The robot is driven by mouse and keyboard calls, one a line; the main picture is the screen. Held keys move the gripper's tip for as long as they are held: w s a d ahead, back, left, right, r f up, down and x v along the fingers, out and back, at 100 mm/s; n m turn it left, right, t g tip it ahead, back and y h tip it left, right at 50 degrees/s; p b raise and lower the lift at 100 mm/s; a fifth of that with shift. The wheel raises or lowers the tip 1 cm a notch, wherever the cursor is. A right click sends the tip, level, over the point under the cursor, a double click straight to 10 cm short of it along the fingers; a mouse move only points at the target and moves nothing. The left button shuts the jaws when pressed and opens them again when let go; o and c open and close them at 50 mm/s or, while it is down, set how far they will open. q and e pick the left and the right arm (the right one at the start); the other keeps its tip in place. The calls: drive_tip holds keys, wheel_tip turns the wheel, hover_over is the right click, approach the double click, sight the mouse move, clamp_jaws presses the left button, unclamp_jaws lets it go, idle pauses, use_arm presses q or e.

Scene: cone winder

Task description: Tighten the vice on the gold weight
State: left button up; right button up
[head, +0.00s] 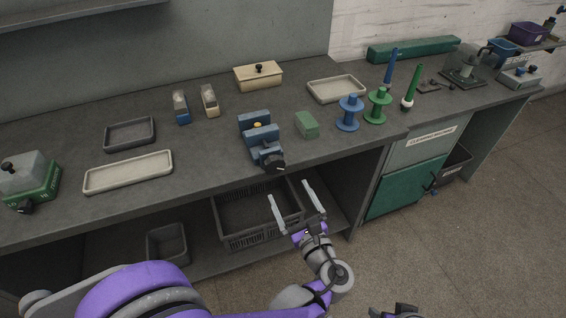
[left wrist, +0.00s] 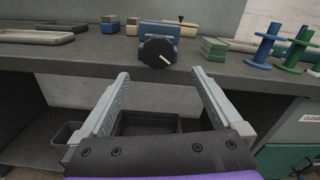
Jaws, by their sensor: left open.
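The blue vice (head: 262,141) stands near the front edge of the bench, with its black knob facing the front. In the left wrist view the vice (left wrist: 160,29) shows its black knob (left wrist: 157,50) with a pale pointer line. The gold weight (head: 257,125) sits between the vice jaws; only its top shows, and I cannot tell if the jaws touch it. My left gripper (head: 291,193) is open and empty, in front of the bench edge and below the knob, apart from it. Part of my right gripper (head: 394,311) shows at the bottom edge; its jaws are unclear.
A green block (head: 306,125) stands right of the vice, with blue and green spools (head: 349,113) beyond. A cream tray (head: 128,172) lies left on the bench (head: 215,150). A dark crate (head: 255,235) sits on the lower shelf. The bench in front of the green block is clear.

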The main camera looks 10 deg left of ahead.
sight(276, 169)
use_arm(q)
drive_tip(key=x, duration=1)
drive_tip(key=shift+a, duration=0.3)
drive_tip(key=c, duration=1.3)
drive_tip(key=shift+m, duration=1.2)
drive_tip(key=o, duration=1.3)
drive_tip(key=shift+s+d, duration=0.1)
drive_tip(key=v, duration=1)
drive_tip(key=shift+s+d, duration=0.2)
drive_tip(key=shift+s, duration=0.05)
